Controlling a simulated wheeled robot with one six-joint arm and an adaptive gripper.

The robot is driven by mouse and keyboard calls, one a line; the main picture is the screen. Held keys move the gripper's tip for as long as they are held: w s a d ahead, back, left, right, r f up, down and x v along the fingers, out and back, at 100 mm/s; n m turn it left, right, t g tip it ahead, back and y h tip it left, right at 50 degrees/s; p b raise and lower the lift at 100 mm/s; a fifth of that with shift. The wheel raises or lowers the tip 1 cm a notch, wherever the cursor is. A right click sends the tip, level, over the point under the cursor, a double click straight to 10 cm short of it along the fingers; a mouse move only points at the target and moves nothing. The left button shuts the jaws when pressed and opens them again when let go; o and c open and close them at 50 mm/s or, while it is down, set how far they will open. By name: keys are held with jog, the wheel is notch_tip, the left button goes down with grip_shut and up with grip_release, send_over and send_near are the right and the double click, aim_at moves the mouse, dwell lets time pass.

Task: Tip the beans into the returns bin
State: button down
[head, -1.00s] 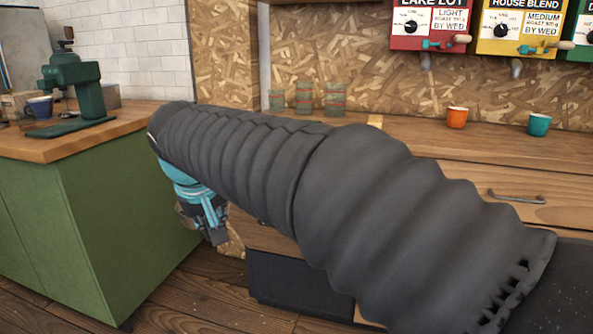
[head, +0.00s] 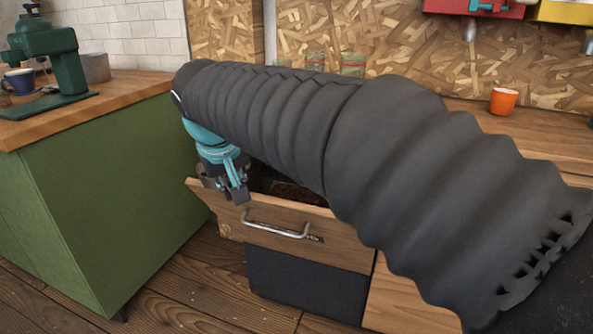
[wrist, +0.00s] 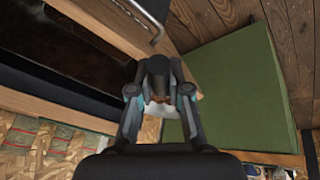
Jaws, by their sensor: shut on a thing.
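My gripper (head: 238,192) hangs down at the left front corner of an open wooden drawer (head: 315,238). It is shut on a small grey container (head: 208,184), which is largely hidden behind the fingers. In the wrist view my gripper (wrist: 158,75) shows a bit of brown and whitish surface between its fingers; I cannot tell for sure whether the brown is beans. The drawer holds a dark brown mass that looks like beans (head: 292,190), partly hidden by my arm. The drawer (wrist: 182,75) also shows in the wrist view. No returns bin label is visible.
A green cabinet (head: 105,205) with a wooden top stands close on the left, carrying a green machine (head: 50,60) and a blue mug (head: 20,80). Wooden floor lies in front.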

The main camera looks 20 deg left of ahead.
jog(key=shift+d+r, duration=0.1)
jog(key=w+d+g+y+b, duration=0.1)
jog(key=d+y+b, duration=0.1)
jog(key=w+d+m+g+y+b, duration=0.1)
jog(key=w+d+g+y+b, duration=0.1)
jog(key=shift+w+d+f, duration=0.2)
dwell(0.6)
jog(key=shift+w+d+r+m+g+y+b, duration=0.15)
jog(key=shift+w+d+r+g+y+b, duration=0.05)
jog(key=shift+w+d+g+y, duration=0.2)
jog(key=shift+w+d+r+m+g+y+b, duration=0.2)
jog(key=shift+w+d+g+y, duration=0.1)
jog(key=shift+d+y, duration=0.1)
dwell(0.3)
jog(key=shift+w+d+r+g+y+b, duration=0.25)
jog(key=shift+w+d+g+y+b, duration=0.15)
jog(key=shift+g+y, duration=0.15)
dwell(0.6)
jog(key=shift+w+d+r+m+g+y+b, duration=0.2)
jog(key=shift+d+m+g+y+b, duration=0.15)
jog(key=shift+y, duration=0.35)
jog(key=shift+w+d+r+m+g+y+b, duration=0.15)
jog(key=shift+w+d+r+g+y+b, duration=0.2)
jog(key=shift+y, duration=0.4)
jog(key=shift+w+d+r+m+g+y+b, duration=0.15)
jog(key=shift+m+g+y+b, duration=0.1)
jog(key=shift+g+y+b, duration=0.35)
dwell(1.6)
